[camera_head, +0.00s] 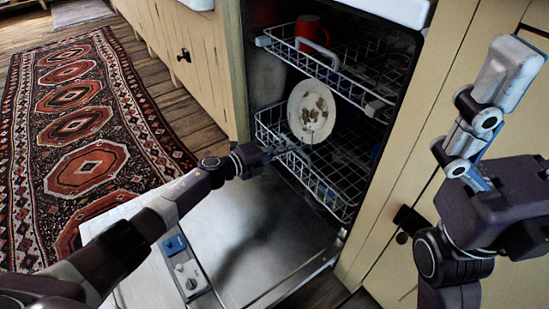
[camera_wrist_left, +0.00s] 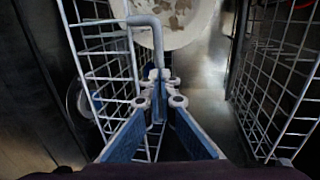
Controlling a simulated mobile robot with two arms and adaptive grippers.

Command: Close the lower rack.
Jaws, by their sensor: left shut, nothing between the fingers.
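The lower rack (camera_head: 335,193) is a white wire basket, partly slid out over the lowered dishwasher door. A white plate with brown stains (camera_head: 311,112) stands upright in it. My left gripper (camera_head: 292,148) reaches the rack's front side from the left. In the left wrist view its fingers (camera_wrist_left: 159,76) are shut and empty, close to a grey curved handle (camera_wrist_left: 150,22) on the wire front. I cannot tell whether they touch it. My right gripper (camera_head: 478,118) is raised at the right, away from the rack; its finger opening is unclear.
The open dishwasher door (camera_head: 250,230) lies flat below the rack. The upper rack (camera_head: 335,75), also partly out, holds a red mug (camera_head: 312,33). Wooden cabinets stand on both sides. A patterned rug (camera_head: 85,130) lies on the floor at left.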

